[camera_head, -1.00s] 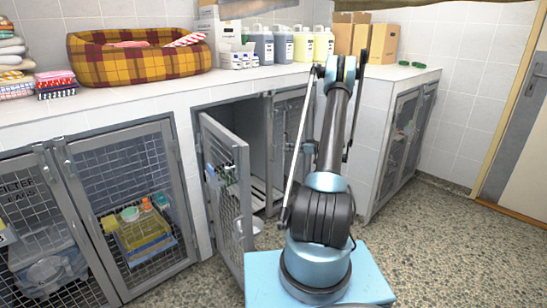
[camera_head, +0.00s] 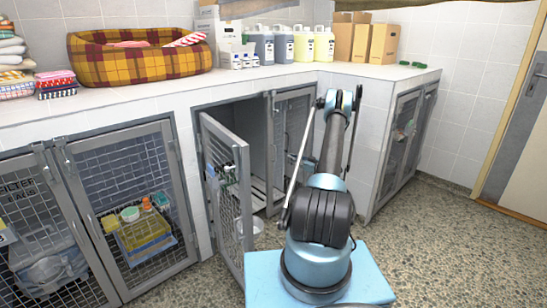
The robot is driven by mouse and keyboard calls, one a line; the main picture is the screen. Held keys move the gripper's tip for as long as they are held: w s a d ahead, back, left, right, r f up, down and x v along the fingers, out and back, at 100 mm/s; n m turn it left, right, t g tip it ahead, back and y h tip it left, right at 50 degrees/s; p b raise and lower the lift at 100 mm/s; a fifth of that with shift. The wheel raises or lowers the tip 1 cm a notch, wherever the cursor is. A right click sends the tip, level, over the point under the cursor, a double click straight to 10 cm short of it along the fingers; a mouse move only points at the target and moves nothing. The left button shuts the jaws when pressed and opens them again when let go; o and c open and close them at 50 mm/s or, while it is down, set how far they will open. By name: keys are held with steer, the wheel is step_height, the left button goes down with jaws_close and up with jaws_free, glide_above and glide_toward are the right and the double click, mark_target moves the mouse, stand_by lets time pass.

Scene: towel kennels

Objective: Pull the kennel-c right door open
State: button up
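The middle kennel stands under the white tiled counter, and its left mesh door (camera_head: 228,185) is swung open toward me. Its right mesh door (camera_head: 290,120) is in the frame at the right of the opening and looks shut; my arm hides its right and lower parts. I cannot read which kennel is marked c.
Left kennel doors (camera_head: 130,205) are shut, with supplies behind the mesh. Another kennel (camera_head: 405,145) is at the right. A plaid pet bed (camera_head: 138,58), jugs (camera_head: 303,44) and boxes stand on the counter. Floor at the right is clear.

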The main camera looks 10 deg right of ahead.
steer(key=x, duration=1.3)
steer(key=shift+w+a, duration=0.1)
steer(key=shift+a, duration=0.1)
